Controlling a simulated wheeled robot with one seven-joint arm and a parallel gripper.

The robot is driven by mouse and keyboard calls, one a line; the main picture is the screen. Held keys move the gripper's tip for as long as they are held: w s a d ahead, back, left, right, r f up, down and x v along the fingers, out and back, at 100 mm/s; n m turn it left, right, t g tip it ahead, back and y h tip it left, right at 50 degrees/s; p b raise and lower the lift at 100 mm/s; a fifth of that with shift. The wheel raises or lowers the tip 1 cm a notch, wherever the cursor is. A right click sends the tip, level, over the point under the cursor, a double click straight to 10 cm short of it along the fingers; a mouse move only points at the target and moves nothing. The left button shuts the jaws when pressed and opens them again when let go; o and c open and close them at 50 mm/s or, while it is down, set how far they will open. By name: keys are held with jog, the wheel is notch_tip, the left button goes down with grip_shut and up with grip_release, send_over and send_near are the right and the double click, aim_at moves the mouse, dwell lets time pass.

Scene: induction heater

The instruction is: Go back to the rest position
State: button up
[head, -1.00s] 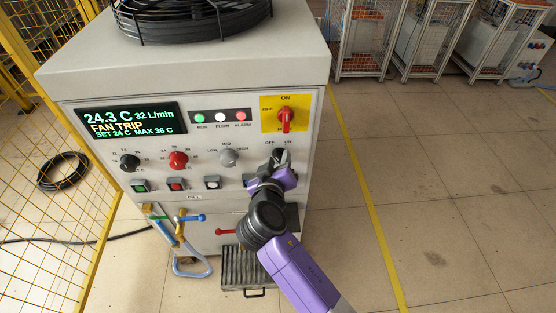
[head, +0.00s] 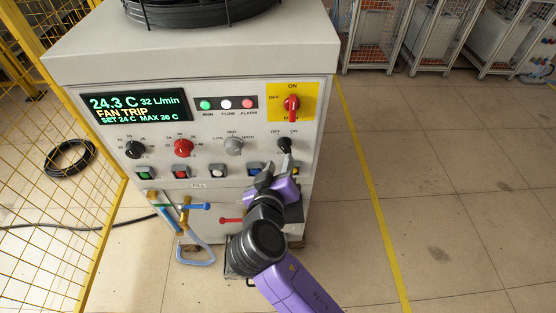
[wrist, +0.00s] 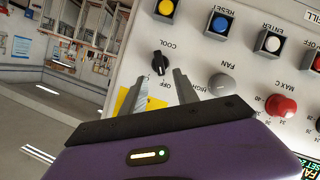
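My gripper (head: 272,172) is in front of the lower right of the machine's control panel, just below the black OFF/ON knob (head: 284,145). In the wrist view, its two fingers (wrist: 160,77) are apart with nothing held between them. The black knob (wrist: 158,63) shows beyond the fingertips, near the COOL and OFF labels. I cannot tell its exact setting. My purple arm reaches up from the bottom of the head view.
The panel has a red switch (head: 291,104) on yellow, a display (head: 136,106) reading FAN TRIP, a grey knob (head: 234,146) and a red knob (head: 183,148). Yellow mesh fencing (head: 60,200) stands left. Open floor (head: 460,230) lies right of the yellow line.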

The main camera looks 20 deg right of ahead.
jog(key=w+a+r+n+t+y, duration=0.2)
jog(key=a+r+n+t+y, duration=0.1)
jog(key=a+y, duration=0.15)
jog(key=s+a+f+n+t+y, duration=0.1)
jog(key=s+a+f+y, duration=0.2)
jog(key=s, duration=0.5)
jog(key=s+d+r+m, duration=0.1)
jog(key=s+d, duration=0.3)
jog(key=s, duration=0.6)
jog(key=s+d+r+m+g, duration=0.1)
jog(key=s+d+m, duration=0.1)
jog(key=s, duration=0.9)
jog(key=s+d+r+m, duration=0.1)
jog(key=s+d, duration=0.4)
jog(key=s, duration=0.5)
jog(key=shift+s+d+m, duration=0.3)
jog(key=shift+s+d, duration=0.05)
jog(key=shift+a+h, duration=0.1)
jog(key=shift+h, duration=0.15)
